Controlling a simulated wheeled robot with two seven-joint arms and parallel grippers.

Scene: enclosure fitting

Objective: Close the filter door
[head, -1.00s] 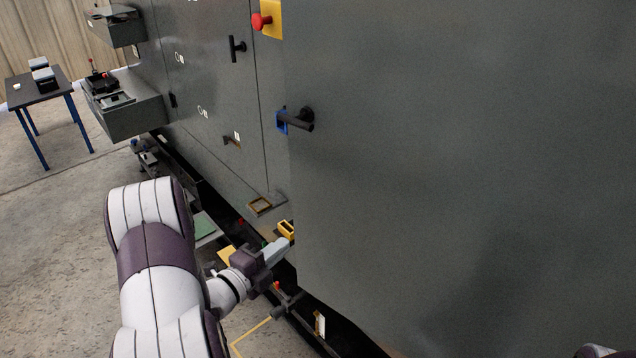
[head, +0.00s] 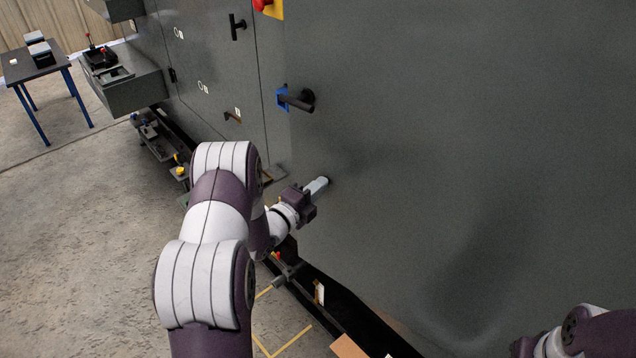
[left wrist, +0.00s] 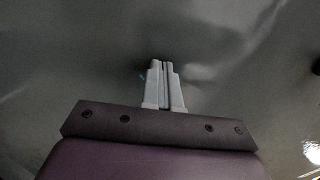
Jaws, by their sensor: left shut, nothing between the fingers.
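The filter door looks to be the large plain grey panel (head: 450,130) filling the right of the head view. Its left edge runs down beside a black handle (head: 298,100) with a blue piece. How far it stands from the cabinet cannot be told. My left gripper (head: 322,185) is shut and empty, its light fingertips at the panel's lower left face, seemingly against it. In the left wrist view the closed fingers (left wrist: 163,82) point at the grey surface (left wrist: 80,60). My right gripper (head: 524,347) shows only in part at the bottom edge; its fingers are hidden.
Grey cabinet fronts (head: 205,65) continue to the left, with a black handle (head: 237,27). A red button (head: 262,4) on yellow is above. A dark rail with fittings (head: 290,270) runs low beneath the panel. A small blue-legged table (head: 35,70) stands far left; open floor lies between.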

